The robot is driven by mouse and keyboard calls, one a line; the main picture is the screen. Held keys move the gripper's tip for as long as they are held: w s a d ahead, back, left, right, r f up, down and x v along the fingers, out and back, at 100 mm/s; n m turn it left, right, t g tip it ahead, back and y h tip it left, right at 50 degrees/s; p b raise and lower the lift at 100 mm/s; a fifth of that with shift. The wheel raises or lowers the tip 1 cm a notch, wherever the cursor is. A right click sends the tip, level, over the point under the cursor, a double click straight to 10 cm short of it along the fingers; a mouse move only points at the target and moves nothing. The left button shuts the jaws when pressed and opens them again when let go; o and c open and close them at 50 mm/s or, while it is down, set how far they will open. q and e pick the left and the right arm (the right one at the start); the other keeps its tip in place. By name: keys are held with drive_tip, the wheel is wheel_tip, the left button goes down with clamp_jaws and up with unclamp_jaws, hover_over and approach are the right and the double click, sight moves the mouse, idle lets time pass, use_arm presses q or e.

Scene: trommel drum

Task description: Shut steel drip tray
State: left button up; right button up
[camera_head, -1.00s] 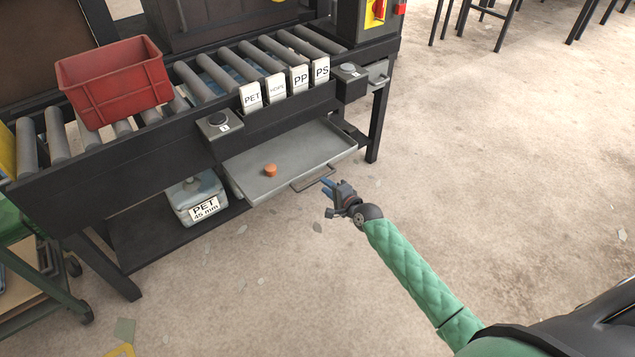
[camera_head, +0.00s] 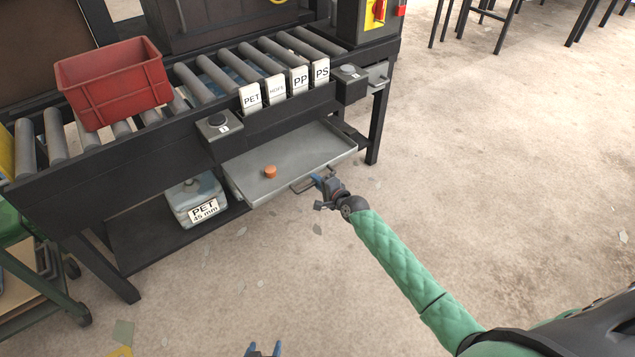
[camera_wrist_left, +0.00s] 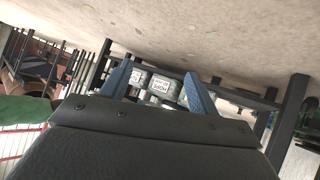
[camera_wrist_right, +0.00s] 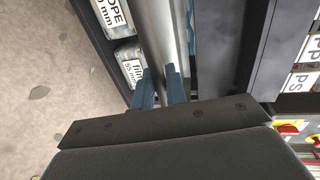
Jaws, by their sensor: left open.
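The steel drip tray (camera_head: 300,160) is a shallow grey tray, pulled out from under the roller conveyor. A small orange piece (camera_head: 270,172) lies in it. Its bar handle (camera_head: 303,187) sticks out at the front. My right gripper (camera_head: 316,181) is at the right end of the handle. In the right wrist view its blue fingers (camera_wrist_right: 160,82) are close together, with a narrow gap in front of grey metal; I cannot tell whether they hold it. My left gripper (camera_head: 262,350) is open and empty at the bottom edge; its fingers (camera_wrist_left: 158,88) are wide apart in the left wrist view.
A red crate (camera_head: 115,85) stands on the rollers. A black table leg (camera_head: 376,125) stands right of the tray. The floor in front is clear apart from scattered flakes.

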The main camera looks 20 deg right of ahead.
clamp_jaws()
